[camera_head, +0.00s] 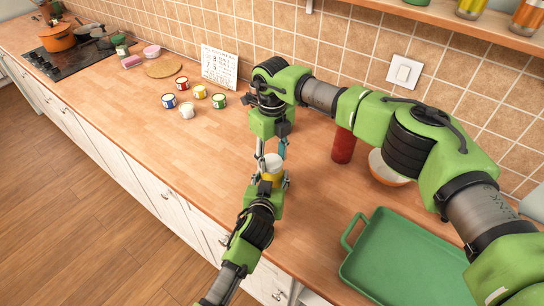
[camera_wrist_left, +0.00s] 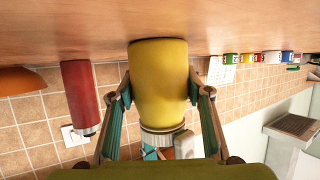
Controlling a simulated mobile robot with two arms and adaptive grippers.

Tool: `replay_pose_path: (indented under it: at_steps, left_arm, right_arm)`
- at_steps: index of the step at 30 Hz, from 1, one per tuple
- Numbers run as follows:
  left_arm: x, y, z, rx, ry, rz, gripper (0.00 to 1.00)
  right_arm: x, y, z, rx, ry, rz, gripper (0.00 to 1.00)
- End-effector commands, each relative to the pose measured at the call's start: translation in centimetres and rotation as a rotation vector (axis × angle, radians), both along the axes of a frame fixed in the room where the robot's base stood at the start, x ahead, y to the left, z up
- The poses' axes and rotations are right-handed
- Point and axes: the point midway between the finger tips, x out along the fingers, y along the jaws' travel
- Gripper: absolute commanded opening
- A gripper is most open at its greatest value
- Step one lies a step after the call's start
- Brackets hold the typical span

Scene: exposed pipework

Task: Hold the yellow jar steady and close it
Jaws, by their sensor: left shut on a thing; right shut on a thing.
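The yellow jar (camera_head: 271,177) stands upright on the wooden counter, with a pale lid (camera_head: 272,161) at its top. My left gripper (camera_head: 272,181) is shut around the jar's body from the near side. In the left wrist view, which is upside down, the jar (camera_wrist_left: 160,85) sits between the two fingers, and the ribbed silver lid (camera_wrist_left: 162,136) is at its mouth. My right gripper (camera_head: 271,154) points down from above, its fingers shut on the lid. Whether the lid is fully seated cannot be told.
A red canister (camera_head: 343,146) and an orange bowl (camera_head: 388,169) stand right of the jar, partly behind my right arm. A green tray (camera_head: 405,262) lies at the front right. Several small colored cans (camera_head: 200,92) stand at the left. The counter between is clear.

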Motion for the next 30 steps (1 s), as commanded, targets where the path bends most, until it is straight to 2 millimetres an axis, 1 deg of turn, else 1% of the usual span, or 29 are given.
replay_pose_path:
  at_steps: [1, 2, 6, 7, 9, 20, 23, 30]
  left_arm:
    - [0.0, 0.0, -0.1, 0.001, 0.001, 0.001, 0.0]
    - [0.0, 0.0, -0.1, 0.001, 0.001, 0.001, 0.0]
    - [0.0, 0.0, -0.1, 0.0, 0.001, 0.0, 0.0]
    - [0.0, 0.0, -0.1, 0.0, 0.001, 0.0, 0.0]
    - [0.0, 0.0, -0.1, 0.0, 0.001, 0.0, 0.0]
    - [0.0, 0.0, 0.0, 0.0, 0.001, 0.0, 0.0]
    - [0.0, 0.0, 0.0, 0.0, 0.001, 0.0, 0.0]
    - [0.0, 0.0, -0.1, 0.0, 0.001, 0.0, 0.0]
  right_arm:
    - [0.0, 0.0, 0.0, 0.001, -0.001, -0.076, 0.16]
    - [0.0, 0.0, 0.0, 0.001, -0.001, -0.117, 0.16]
    - [0.0, 0.0, 0.0, 0.0, 0.0, -0.116, 0.16]
    - [0.0, 0.0, 0.0, 0.0, 0.0, -0.116, 0.44]
    - [0.0, 0.0, 0.0, 0.0, 0.0, -0.115, 0.59]
    - [0.0, 0.0, 0.2, 0.001, -0.001, -0.113, 0.59]
    - [0.1, 0.0, 0.9, 0.0, -0.001, -0.113, 0.59]
    - [0.1, 0.0, 4.0, 0.0, -0.002, -0.112, 0.59]
